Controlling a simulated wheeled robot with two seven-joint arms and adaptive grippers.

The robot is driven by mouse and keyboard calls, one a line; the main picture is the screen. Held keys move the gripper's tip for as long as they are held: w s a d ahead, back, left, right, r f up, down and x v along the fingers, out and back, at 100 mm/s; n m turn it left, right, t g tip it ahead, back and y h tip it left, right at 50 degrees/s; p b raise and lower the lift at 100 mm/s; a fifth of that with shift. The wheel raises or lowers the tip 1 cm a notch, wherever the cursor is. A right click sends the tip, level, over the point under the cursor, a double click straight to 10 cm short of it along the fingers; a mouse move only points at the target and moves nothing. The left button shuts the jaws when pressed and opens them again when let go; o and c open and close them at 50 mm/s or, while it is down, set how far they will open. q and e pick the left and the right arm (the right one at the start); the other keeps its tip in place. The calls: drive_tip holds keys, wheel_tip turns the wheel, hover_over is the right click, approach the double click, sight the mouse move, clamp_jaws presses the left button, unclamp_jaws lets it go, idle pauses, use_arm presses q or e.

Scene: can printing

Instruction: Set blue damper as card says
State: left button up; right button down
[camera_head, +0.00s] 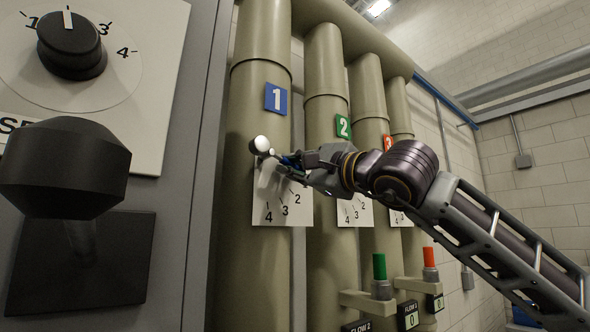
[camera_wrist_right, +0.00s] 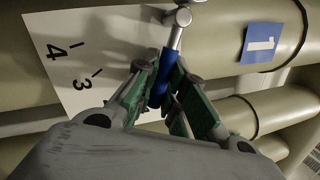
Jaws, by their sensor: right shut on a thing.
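The blue damper handle (camera_wrist_right: 163,88) is a short rod with a blue grip on a metal stem, in the right wrist view. My right gripper (camera_wrist_right: 166,98) is shut around the blue grip. In the head view my right gripper (camera_head: 287,163) reaches to the damper on the pipe with the blue "1" label (camera_head: 276,99). The damper's round white-metal pivot (camera_head: 260,145) shows left of the gripper. The white scale plate (camera_head: 268,212) behind shows 2, 3 and 4; the gripper covers part of it, so the exact setting is hidden. No card is clearly readable. My left gripper is out of view.
Pipes labelled green "2" (camera_head: 343,128) and red "3" (camera_head: 387,142) stand to the right. Green (camera_head: 380,267) and red (camera_head: 429,257) cylinders stand on brackets, above flow displays. A panel with a black dial (camera_head: 70,48) and a dark lever knob (camera_head: 62,168) is close at left.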

drive_tip(key=c, duration=1.7)
unclamp_jaws()
drive_tip(key=shift+c, duration=0.2)
drive_tip(key=v, duration=1.2)
